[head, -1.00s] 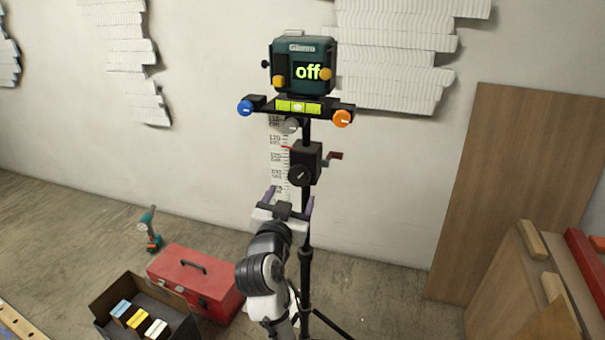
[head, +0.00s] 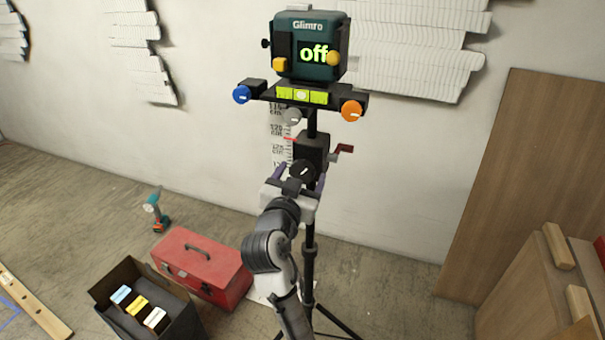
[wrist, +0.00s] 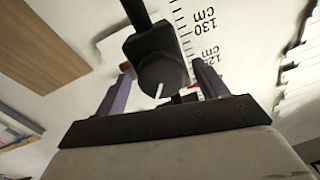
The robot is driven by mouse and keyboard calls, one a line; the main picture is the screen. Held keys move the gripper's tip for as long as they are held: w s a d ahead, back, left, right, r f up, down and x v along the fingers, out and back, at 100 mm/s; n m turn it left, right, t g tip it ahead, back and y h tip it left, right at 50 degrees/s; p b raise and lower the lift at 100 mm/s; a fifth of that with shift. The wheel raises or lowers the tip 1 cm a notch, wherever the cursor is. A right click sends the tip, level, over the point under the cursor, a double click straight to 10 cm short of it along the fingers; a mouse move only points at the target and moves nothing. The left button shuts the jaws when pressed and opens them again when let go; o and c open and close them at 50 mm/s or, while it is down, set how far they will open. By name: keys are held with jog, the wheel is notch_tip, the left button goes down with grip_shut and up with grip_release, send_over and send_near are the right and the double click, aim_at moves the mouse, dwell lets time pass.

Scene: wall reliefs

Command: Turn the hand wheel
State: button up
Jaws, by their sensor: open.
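The black hand wheel (head: 302,170), a round knob with a white mark, sits on the front of a black block (head: 312,148) on the tripod post. In the wrist view the hand wheel (wrist: 160,75) shows between my two purple fingers, its white line slanted. My gripper (head: 301,177) is open, with a finger on either side of the wheel; it also shows in the wrist view (wrist: 163,78). In the head view my gripper hides the wheel's lower edge.
A dark red crank (head: 342,151) sticks out right of the block. Above are a grey knob (head: 292,116), a blue knob (head: 242,95), an orange knob (head: 351,110) and a device reading "off" (head: 311,47). A red toolbox (head: 205,268) and an open box (head: 118,272) stand lower left.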

jog(key=c, duration=1)
jog(key=shift+r+n, duration=0.1)
jog(key=shift+n, duration=0.3)
